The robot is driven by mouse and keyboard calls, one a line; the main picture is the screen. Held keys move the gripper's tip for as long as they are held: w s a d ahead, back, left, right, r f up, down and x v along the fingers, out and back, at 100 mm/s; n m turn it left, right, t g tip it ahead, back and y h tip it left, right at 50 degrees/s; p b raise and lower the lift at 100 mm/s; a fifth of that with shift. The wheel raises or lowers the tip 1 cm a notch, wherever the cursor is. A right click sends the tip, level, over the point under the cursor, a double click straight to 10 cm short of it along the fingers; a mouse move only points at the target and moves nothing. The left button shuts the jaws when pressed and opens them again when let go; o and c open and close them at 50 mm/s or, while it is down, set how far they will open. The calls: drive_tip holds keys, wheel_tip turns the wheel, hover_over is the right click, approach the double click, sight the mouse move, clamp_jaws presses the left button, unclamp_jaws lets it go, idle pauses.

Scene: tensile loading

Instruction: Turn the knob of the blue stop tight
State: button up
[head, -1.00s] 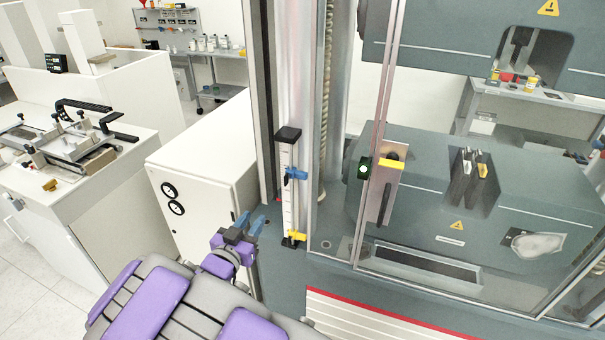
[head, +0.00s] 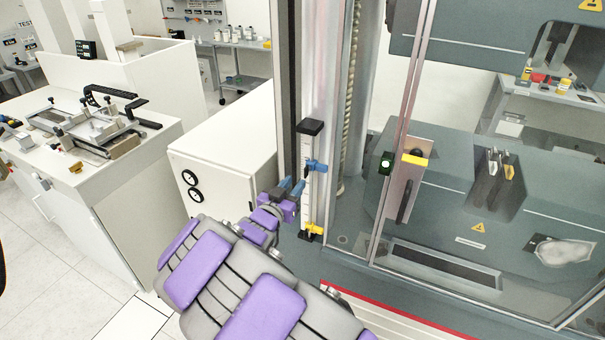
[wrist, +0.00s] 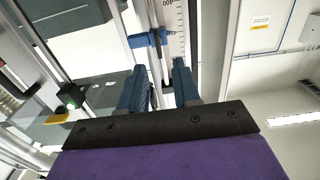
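The blue stop (head: 318,166) is clamped on the upright white scale (head: 308,198) on the machine's column, in its upper half. Its blue body also shows in the wrist view (wrist: 138,41), just beyond my fingertips, with a small knob-like part beside it. My gripper (head: 291,185) is left of the scale and slightly below the blue stop. In the wrist view my gripper (wrist: 160,80) has its two blue fingers apart with nothing between them, and the scale lies ahead. I see no contact with the stop.
A yellow stop (head: 314,229) sits low on the same scale. The clear guard door with a handle (head: 406,200) is right of the scale. A white cabinet (head: 225,165) stands at left behind my arm. A bench with a fixture (head: 90,130) is farther left.

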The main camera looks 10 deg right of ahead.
sight(307, 171)
drive_tip(key=x, duration=0.6)
drive_tip(key=shift+w+d, duration=0.2)
drive_tip(key=shift+r, duration=0.1)
clamp_jaws()
